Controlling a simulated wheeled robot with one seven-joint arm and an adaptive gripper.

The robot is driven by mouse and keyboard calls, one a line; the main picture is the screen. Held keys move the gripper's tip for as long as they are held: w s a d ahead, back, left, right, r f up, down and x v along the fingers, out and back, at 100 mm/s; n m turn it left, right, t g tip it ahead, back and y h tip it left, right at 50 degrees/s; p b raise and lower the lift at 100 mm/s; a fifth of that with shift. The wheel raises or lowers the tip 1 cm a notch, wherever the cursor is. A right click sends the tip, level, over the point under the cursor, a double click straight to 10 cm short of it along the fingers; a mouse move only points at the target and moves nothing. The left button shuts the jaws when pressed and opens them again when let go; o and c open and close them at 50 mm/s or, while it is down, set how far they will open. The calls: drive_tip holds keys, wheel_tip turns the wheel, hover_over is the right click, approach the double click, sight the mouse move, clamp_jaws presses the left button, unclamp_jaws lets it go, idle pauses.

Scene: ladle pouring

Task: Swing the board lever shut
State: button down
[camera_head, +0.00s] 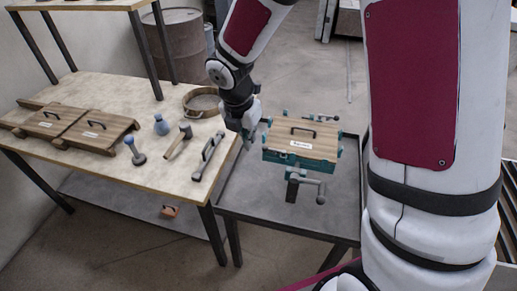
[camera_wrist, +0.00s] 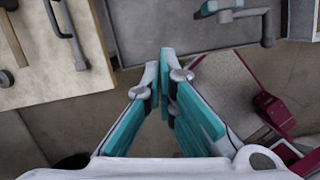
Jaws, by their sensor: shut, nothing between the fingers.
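A teal box (camera_head: 300,158) stands on the grey tray table, with a wooden board (camera_head: 302,138) with a black handle and white label lying on top. A grey lever (camera_head: 310,183) with an upright knob end sticks out at the box's front, toward the right. Smaller teal and grey clamp parts show at the back and right edges. In the wrist view a grey lever (camera_wrist: 240,15) with a teal part shows at the top right. My gripper (camera_head: 250,143) is shut and empty just left of the box, apart from it; its fingertips (camera_wrist: 164,68) meet in the wrist view.
The wooden worktable (camera_head: 90,85) at left holds two lidded boards (camera_head: 70,128), a sieve (camera_head: 203,102), a mallet (camera_head: 178,141), blue-topped tools and a long-handled bar (camera_head: 208,156). The tray table's bare surface (camera_head: 262,190) is clear left of the lever.

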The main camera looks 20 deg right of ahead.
sight(274, 150)
drive_tip(key=shift+f, duration=0.15)
drive_tip(key=w+d+f+p, duration=0.1)
drive_tip(key=w+d+f, duration=0.3)
drive_tip(key=f, duration=0.6)
drive_tip(key=shift+w+d+f, duration=0.15)
drive_tip(key=shift+w, duration=0.05)
drive_tip(key=shift+w, duration=0.1)
idle(0.5)
drive_tip(key=shift+w, duration=0.2)
